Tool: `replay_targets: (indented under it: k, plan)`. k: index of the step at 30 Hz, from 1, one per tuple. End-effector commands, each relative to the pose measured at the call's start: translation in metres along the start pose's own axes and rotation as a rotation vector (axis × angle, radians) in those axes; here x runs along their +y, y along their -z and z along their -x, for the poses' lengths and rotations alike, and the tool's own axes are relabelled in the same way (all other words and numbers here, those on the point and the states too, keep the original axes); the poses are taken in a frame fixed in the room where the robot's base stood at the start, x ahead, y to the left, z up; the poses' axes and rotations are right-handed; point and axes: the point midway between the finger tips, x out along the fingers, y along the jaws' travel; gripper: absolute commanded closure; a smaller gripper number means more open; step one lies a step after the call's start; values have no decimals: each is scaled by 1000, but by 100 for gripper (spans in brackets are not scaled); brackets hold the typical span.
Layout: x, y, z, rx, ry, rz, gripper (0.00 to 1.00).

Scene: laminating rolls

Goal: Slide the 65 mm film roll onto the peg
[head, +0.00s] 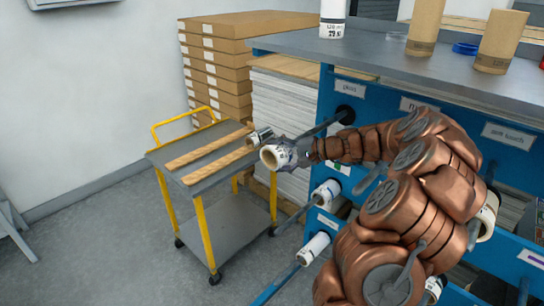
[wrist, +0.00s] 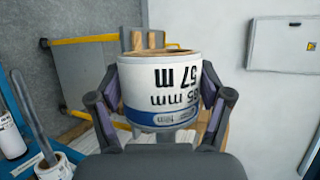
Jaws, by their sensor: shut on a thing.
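My gripper (head: 284,150) is shut on a white film roll (head: 277,158), in the middle of the head view. In the wrist view, the roll (wrist: 160,85) sits between the two fingers, its blue-banded label upside down.
White rolls (head: 325,193) (head: 314,248) sit on lower pegs of the blue rack (head: 345,88). A yellow-framed cart (head: 215,165) stands to the left with long brown strips. Brown cores (head: 425,25) and a white roll (head: 333,18) stand on the grey worktop. Stacked boxes (head: 220,60) are behind.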

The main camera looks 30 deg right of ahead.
Motion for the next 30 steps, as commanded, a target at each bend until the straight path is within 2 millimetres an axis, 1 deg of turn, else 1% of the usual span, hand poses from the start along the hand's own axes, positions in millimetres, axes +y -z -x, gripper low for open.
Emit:
replay_targets:
  k: [6, 15, 21, 30]
  plan:
    - [1, 19, 7, 1, -1, 0, 60]
    - [0, 39, 16, 0, 0, 2, 60]
    - [1, 46, 18, 0, -1, 0, 60]
    - [1, 46, 19, -1, -1, -1, 60]
